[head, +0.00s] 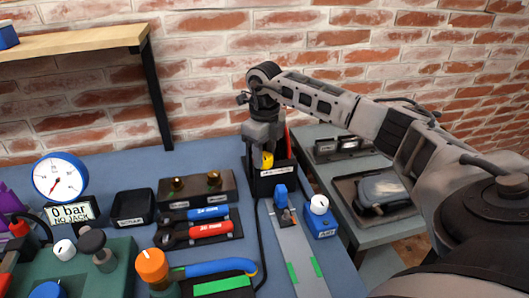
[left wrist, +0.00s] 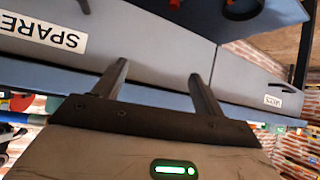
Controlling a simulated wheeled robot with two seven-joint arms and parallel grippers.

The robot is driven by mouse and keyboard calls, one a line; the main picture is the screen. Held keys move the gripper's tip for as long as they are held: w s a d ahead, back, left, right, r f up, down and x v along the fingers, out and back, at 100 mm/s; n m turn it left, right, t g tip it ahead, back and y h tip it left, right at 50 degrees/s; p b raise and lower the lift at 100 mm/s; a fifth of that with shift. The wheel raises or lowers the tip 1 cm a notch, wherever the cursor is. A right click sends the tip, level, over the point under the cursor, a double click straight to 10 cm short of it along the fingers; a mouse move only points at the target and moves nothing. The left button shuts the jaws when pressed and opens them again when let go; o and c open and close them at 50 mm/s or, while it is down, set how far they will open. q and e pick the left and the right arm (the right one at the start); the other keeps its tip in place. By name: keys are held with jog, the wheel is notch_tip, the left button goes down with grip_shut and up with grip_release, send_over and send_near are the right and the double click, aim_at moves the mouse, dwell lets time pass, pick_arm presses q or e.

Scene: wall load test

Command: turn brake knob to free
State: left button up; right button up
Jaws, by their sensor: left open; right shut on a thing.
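No readable label marks the brake knob. Candidates are a white knob (head: 319,204) on a small blue box (head: 321,225), a white knob (head: 64,250) on the green panel (head: 122,262), and an orange knob (head: 152,266) at the front. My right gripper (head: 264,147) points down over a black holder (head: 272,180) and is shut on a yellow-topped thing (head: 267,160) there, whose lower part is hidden. It is apart from all these knobs. My left gripper (left wrist: 158,70) is open and empty in the left wrist view; it is not seen in the head view.
A round gauge (head: 60,178) stands above a "0 bar NO JACK" display (head: 73,213). Blue and red torque wrenches (head: 210,231) lie mid-bench. A grey side table (head: 340,190) holds trays at right. A wooden shelf (head: 75,42) hangs at upper left.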

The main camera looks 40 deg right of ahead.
jog(key=shift+r+n, duration=0.1)
jog(key=shift+n, duration=0.5)
jog(key=o, duration=1)
notch_tip(320, 180, up, 10)
jog(key=f, duration=0.1)
notch_tip(320, 180, up, 7)
send_over(264, 155)
jog(key=shift+s, duration=0.1)
jog(key=shift+f, duration=0.1)
